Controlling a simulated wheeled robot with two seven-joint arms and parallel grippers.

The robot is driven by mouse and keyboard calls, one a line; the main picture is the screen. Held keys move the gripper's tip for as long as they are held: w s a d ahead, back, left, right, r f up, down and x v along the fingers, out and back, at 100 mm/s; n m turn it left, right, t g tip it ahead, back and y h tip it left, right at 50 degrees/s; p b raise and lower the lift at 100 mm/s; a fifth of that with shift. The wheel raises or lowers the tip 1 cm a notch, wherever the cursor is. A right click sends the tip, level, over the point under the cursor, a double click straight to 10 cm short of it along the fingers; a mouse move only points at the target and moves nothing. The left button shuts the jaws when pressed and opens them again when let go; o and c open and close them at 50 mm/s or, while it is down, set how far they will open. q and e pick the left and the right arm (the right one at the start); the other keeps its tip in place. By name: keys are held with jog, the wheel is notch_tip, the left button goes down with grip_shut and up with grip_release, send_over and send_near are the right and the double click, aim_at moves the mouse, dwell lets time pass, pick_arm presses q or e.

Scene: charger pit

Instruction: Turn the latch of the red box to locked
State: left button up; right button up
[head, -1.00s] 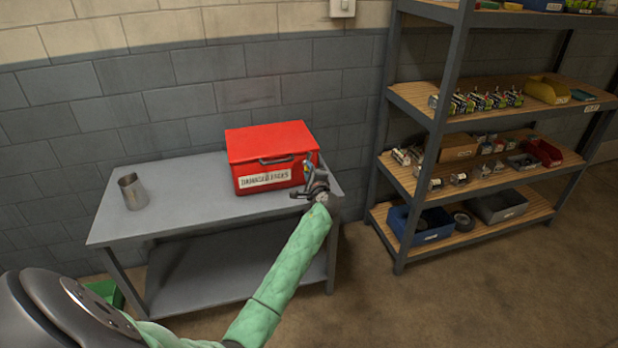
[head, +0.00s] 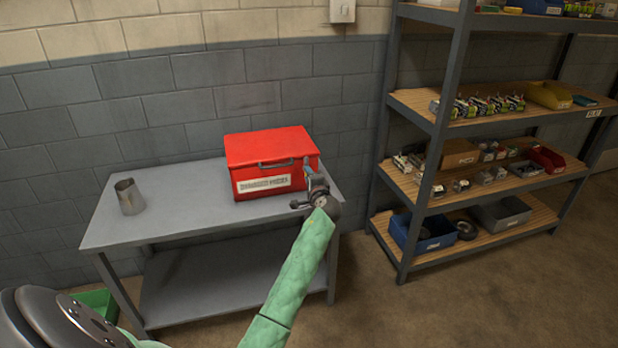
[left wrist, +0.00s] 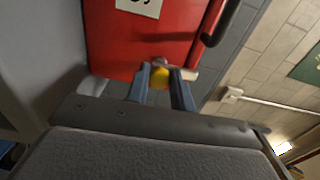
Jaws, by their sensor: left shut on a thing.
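The red box (head: 268,150) stands on the right part of the grey table, with its lid down, a dark handle and a white label on its front. My left gripper (head: 309,179) is at the right end of the box's front and hides the latch in the head view. In the left wrist view the box's red front (left wrist: 140,45) fills the upper middle. There the latch (left wrist: 160,76) shows as a yellow part with a pale metal piece, between the two fingers of my left gripper (left wrist: 161,82), which is shut on it. My right gripper is not in view.
A metal cup (head: 129,197) stands on the left of the grey table (head: 180,215). A shelf unit (head: 440,125) with bins and parts stands to the right. A green bin (head: 97,303) is on the floor at lower left. Floor between table and shelf is clear.

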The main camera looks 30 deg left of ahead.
pick_arm(q)
jog(key=shift+f, duration=0.1)
jog(key=o, duration=0.9)
jog(key=shift+s, duration=0.1)
jog(key=v, duration=0.7)
jog(key=shift+s+d+b, duration=0.25)
jog(key=shift+b, duration=0.05)
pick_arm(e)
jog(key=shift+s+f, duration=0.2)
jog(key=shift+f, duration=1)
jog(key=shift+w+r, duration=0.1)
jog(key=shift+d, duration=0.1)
